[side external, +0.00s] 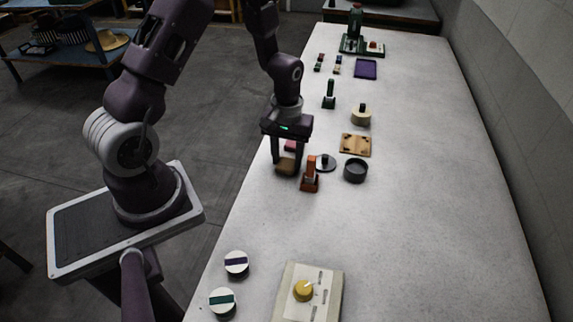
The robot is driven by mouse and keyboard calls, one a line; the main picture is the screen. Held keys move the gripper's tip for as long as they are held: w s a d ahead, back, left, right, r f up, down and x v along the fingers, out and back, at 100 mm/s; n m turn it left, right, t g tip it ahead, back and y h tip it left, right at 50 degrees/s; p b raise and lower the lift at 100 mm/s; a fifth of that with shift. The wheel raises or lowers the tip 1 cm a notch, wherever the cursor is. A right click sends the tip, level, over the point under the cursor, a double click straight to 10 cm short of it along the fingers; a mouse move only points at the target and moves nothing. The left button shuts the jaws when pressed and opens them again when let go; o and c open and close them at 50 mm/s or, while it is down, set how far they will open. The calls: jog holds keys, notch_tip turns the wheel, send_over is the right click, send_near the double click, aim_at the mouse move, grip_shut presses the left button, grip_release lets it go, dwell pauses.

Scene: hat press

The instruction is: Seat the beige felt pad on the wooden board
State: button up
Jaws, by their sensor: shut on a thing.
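My gripper (287,161) points down over the left edge of the white table, with its fingers around a beige-brown block (286,168). The block looks like the beige felt pad, but it is small and partly covered by the fingers. A reddish piece (290,145) shows between the fingers above it; I cannot tell whether it is part of the pad. Whether the pad touches the table is unclear. The wooden board (355,148) lies flat to the right of my gripper, with small dark pieces on it and nothing beige on top.
An orange-red upright tool (310,178) stands close right of my gripper. A cream round piece (361,117) sits behind the board. The table's right side is clear.

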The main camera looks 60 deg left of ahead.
notch_tip(320, 180, up, 9)
send_over(356, 143)
jog(key=shift+n, duration=0.3)
jog(key=shift+a+f, duration=0.1)
jog(key=shift+f, duration=3.6)
jog(key=shift+f, duration=0.5)
jog(key=o, duration=1.4)
jog(key=shift+r, duration=0.1)
